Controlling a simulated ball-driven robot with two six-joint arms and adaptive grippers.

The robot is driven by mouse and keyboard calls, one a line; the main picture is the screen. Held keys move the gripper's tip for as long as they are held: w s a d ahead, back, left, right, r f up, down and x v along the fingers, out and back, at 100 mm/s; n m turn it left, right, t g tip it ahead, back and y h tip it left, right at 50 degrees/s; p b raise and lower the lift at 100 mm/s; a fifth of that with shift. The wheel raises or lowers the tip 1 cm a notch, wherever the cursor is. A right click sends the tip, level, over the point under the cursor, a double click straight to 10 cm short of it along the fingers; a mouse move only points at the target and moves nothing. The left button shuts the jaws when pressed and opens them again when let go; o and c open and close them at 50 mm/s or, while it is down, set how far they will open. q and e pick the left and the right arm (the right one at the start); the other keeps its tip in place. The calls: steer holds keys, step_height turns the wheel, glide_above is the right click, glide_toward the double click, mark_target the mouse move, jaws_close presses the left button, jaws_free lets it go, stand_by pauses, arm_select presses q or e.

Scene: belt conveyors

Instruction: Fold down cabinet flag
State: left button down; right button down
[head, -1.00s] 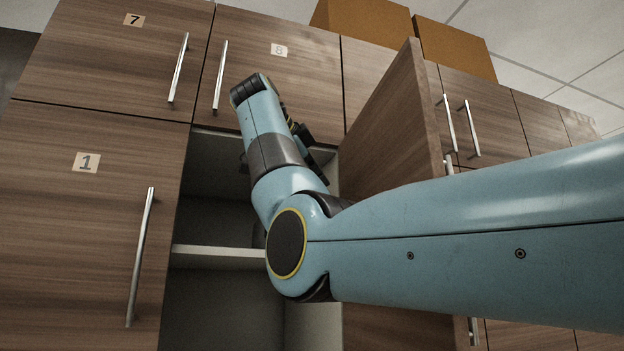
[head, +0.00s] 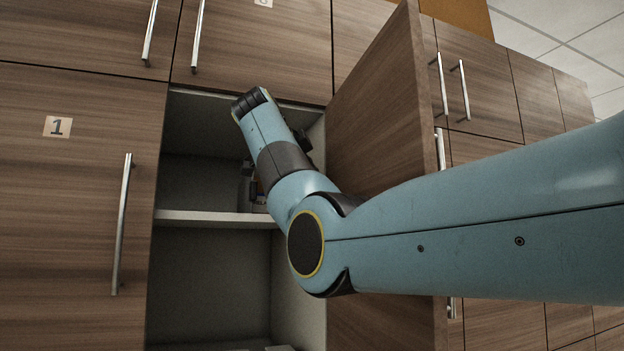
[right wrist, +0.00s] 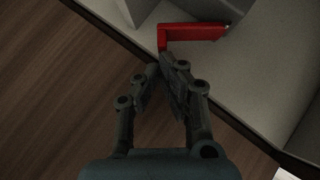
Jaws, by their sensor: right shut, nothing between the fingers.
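The red flag (right wrist: 190,33) is a bent red piece at the top of the right wrist view, against a pale cabinet surface. In the head view I cannot see it. My right gripper (right wrist: 168,66) is shut and empty, its tips just below the flag's left end. Whether they touch it is unclear. In the head view my right arm reaches across the open cabinet, and its gripper is mostly hidden behind the wrist. The open cabinet has a pale shelf (head: 205,217), and its wooden door (head: 375,125) stands swung out to the right. My left gripper is not in view.
A closed door labelled 1 (head: 65,190) with a long metal handle (head: 122,225) is left of the opening. Closed upper doors (head: 270,55) sit above it. More cabinets (head: 480,90) are at the right. The lower compartment looks mostly empty.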

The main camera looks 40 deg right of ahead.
steer(key=f+m+t+b, duration=0.1)
steer(key=b, duration=0.1)
steer(key=w+f+m+t+h+b, duration=0.1)
steer(key=f+b, duration=0.1)
steer(key=w+f+m+t+h+b, duration=0.1)
steer(key=b, duration=0.2)
steer(key=shift+w+d+f, duration=0.15)
steer(key=shift+d, duration=0.1)
stand_by(0.6)
steer(key=shift+f, duration=0.1)
stand_by(0.4)
